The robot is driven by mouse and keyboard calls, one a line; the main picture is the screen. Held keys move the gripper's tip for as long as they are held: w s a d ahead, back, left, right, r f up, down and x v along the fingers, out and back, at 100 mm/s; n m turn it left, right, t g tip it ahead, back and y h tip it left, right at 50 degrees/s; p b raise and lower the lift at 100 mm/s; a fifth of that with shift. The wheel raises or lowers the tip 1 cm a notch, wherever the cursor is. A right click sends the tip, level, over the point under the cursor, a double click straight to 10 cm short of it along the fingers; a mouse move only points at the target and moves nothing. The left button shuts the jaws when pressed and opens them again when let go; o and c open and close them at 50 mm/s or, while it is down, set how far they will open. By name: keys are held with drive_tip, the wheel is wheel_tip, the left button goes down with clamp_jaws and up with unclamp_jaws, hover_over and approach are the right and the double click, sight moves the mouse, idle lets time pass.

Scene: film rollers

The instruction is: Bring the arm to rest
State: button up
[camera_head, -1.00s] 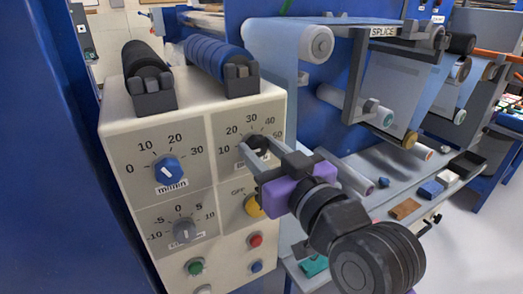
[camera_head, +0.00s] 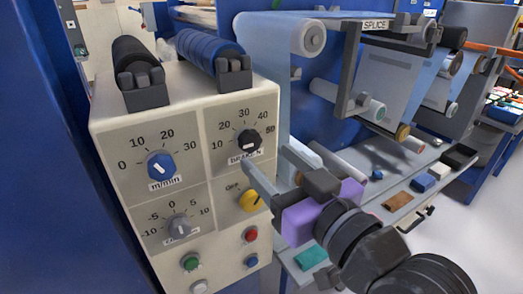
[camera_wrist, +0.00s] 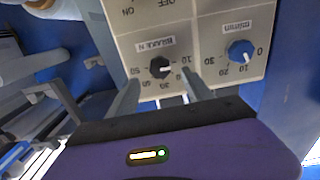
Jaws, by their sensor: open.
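My gripper (camera_head: 267,158) is open and empty, its two grey fingers pointing at the cream control panel (camera_head: 205,112). It stands off the panel's right side, below and right of the black knob (camera_head: 248,140), and I see no contact. In the wrist view the black knob (camera_wrist: 160,68) shows beyond and between the two fingers, clear of them. The purple gripper body (camera_head: 312,215) and the dark arm links are at the lower right in the head view.
The panel also carries a blue knob (camera_head: 160,165), a grey knob (camera_head: 179,226), a yellow knob (camera_head: 249,201) and several push buttons. Rollers with a pale web (camera_head: 275,42) stand behind to the right. A grey shelf (camera_head: 385,205) with small blocks lies right of my arm.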

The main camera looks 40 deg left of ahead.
drive_tip(key=shift+v, duration=0.85)
